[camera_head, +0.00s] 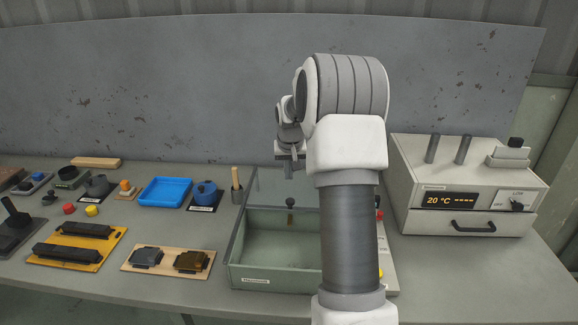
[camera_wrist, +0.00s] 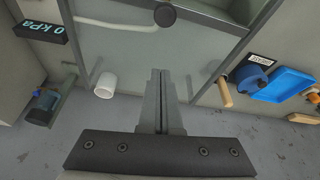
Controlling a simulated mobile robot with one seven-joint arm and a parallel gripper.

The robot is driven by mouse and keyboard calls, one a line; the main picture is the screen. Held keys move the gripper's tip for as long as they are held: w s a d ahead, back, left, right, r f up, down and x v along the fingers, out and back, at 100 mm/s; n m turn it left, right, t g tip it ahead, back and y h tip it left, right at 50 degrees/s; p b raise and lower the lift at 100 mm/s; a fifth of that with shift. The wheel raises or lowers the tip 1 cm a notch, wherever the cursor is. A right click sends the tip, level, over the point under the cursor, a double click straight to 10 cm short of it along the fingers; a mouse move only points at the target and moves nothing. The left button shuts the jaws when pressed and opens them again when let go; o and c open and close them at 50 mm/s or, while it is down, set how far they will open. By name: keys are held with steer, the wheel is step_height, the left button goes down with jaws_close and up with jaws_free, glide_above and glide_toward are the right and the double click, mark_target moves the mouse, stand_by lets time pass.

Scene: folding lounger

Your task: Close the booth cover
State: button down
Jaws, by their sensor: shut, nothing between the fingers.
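The booth (camera_head: 255,281) is a pale green box on the bench, partly hidden behind my arm. Its front part shows an open interior. Its clear cover (camera_head: 268,190) is at the back of the box, with a dark round knob (camera_head: 290,202) at its lower edge; I cannot tell its exact tilt. In the wrist view the clear cover (camera_wrist: 130,48) lies beyond my fingers and the knob (camera_wrist: 165,15) is near the top edge. My gripper (camera_head: 290,168) is above the back of the booth, shut and empty. In the wrist view its fingers (camera_wrist: 160,75) are together, apart from the knob.
A grey heater box (camera_head: 465,185) stands right of the booth. Left are a wooden-handled tool (camera_head: 236,185), a blue pot (camera_head: 205,194), a blue tray (camera_head: 166,191) and plates with dark parts (camera_head: 168,262). A white cylinder (camera_wrist: 105,86) and a pressure display (camera_wrist: 40,31) show in the wrist view.

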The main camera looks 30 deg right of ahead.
steer(key=x, duration=0.4)
steer(key=shift+s+a+f, duration=0.1)
steer(key=shift+s+a, duration=0.25)
steer(key=shift+s, duration=0.25)
steer(key=shift+s+a+f, duration=0.1)
steer(key=shift+s+a, duration=0.2)
steer(key=shift+s, duration=0.3)
steer(key=shift+s+a+f, duration=0.1)
steer(key=shift+s+a, duration=0.2)
steer(key=shift+s, duration=0.2)
